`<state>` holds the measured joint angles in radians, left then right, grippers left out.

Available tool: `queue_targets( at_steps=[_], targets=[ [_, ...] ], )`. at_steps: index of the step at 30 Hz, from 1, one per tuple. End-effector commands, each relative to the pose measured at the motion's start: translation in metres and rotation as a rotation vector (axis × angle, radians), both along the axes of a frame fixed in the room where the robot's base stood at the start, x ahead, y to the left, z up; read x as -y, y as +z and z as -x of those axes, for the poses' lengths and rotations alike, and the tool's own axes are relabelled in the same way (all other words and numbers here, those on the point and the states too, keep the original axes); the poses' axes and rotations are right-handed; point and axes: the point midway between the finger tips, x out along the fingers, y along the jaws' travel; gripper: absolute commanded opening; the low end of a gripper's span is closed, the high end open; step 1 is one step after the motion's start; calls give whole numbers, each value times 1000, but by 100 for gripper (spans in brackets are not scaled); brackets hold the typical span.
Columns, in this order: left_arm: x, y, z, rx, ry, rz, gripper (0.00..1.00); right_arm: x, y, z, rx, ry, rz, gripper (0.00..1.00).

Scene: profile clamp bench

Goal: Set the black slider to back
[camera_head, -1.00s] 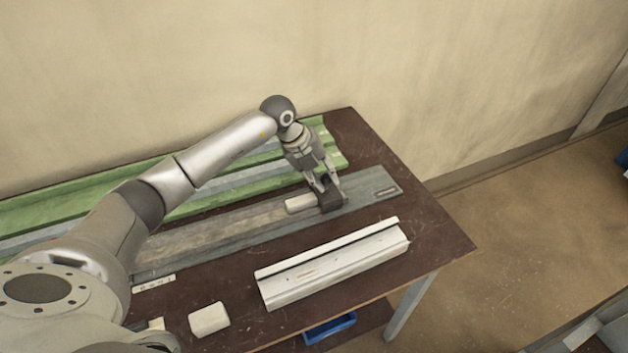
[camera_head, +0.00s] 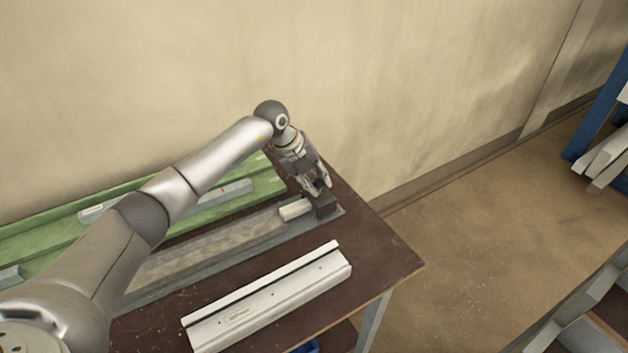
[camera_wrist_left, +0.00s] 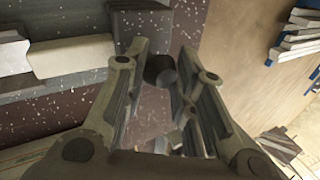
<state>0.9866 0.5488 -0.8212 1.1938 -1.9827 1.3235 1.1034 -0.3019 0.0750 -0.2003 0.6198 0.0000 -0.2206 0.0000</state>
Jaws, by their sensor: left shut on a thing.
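The black slider (camera_head: 324,205) is a dark block near the right end of the long grey rail (camera_head: 205,248) on the bench. A pale block (camera_head: 294,209) sits against its left side. My left gripper (camera_head: 316,188) comes down from above and is shut on the slider's upper part. In the left wrist view, a dark round knob (camera_wrist_left: 160,70) shows between the fingers, which partly hide the slider. The right gripper is not in view.
A white profile (camera_head: 270,298) lies on the dark brown bench top (camera_head: 375,258) in front of the rail. A green channel (camera_head: 235,205) runs behind the rail, close to the wall. The bench's right end is bare. A shelf with pale profiles (camera_head: 603,158) stands at far right.

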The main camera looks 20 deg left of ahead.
Motion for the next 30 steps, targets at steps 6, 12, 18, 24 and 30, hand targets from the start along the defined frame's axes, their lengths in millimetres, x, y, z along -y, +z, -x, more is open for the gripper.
queue_targets(
  at_steps=[6, 12, 18, 24, 30],
  targets=[
    [2, 5, -3, 14, 0, 8, 29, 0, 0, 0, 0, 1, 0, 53],
    [2, 4, -2, 11, 0, 5, 48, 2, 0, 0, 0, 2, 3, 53],
    [1, 2, -1, 6, 0, 4, 48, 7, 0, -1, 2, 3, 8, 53],
    [-4, 13, 2, 8, 1, 3, 48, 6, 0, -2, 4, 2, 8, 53],
    [-17, 49, 12, 10, 0, 2, 48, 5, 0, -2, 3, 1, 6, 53]
  ],
)
